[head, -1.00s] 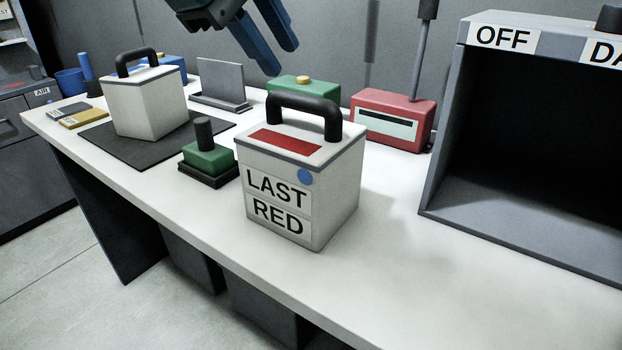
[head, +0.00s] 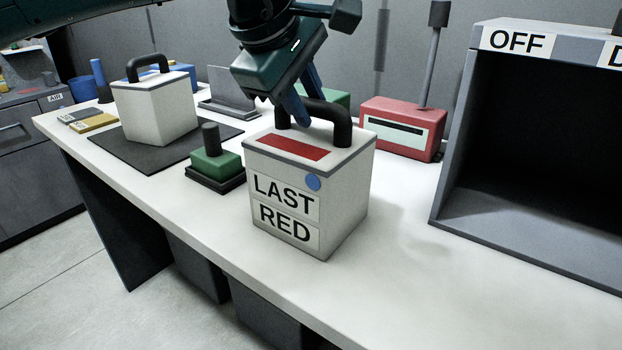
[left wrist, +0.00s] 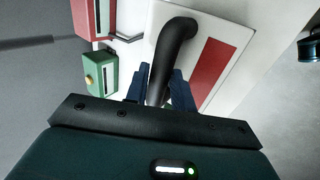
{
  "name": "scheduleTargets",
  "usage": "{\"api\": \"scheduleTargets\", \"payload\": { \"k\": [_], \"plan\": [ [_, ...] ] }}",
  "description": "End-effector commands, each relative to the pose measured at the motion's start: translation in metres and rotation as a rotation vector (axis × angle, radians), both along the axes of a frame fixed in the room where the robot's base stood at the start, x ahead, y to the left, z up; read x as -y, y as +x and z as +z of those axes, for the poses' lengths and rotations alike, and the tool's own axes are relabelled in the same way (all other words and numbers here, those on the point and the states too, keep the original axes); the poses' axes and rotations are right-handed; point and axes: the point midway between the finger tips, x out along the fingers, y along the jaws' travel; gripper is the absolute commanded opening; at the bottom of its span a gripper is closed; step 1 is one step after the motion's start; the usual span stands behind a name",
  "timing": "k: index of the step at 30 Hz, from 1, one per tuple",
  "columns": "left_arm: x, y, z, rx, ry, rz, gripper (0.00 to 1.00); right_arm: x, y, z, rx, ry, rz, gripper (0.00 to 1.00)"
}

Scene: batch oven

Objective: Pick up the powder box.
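A white box with a black handle, a red top panel and the words LAST RED (head: 333,207) stands upright on the bench, near the middle of the head view. Its top and handle also show in the left wrist view (left wrist: 212,70). A second white box with a black handle (head: 158,110) stands farther left. No visible label reads powder. My left gripper (head: 304,104) is over the LAST RED box, its blue fingers on either side of the handle; in the left wrist view (left wrist: 161,80) the handle runs between them. Whether they press on it is unclear. My right gripper is out of view.
A green block with a black knob (head: 216,165) is just left of the LAST RED box. A red box (head: 402,128) is behind it, beside an upright grey rod. An open dark oven chamber (head: 540,150) stands right. The bench front right is clear.

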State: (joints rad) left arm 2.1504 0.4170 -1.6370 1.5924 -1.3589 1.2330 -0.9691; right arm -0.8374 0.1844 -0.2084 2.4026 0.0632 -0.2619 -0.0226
Motion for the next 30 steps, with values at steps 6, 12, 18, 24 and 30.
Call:
{"api": "scheduleTargets", "payload": {
  "k": [6,12,18,24,30],
  "plan": [
    [0.005,0.0072,-0.013,0.0,-0.002,0.0,0.25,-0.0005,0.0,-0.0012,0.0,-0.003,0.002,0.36],
    [0.0048,0.0071,-0.0129,0.0,-0.002,0.0,0.22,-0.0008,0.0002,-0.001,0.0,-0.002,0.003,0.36],
    [0.0046,0.0071,-0.0129,0.0,-0.002,0.0,0.06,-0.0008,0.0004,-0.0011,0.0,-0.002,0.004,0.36],
    [0.0045,0.0069,-0.0129,-0.001,-0.001,0.0,0.0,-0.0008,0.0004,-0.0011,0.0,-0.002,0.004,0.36],
    [0.0045,0.0068,-0.013,-0.001,-0.001,0.0,0.0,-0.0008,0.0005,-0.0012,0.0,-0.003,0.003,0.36]
  ]
}}
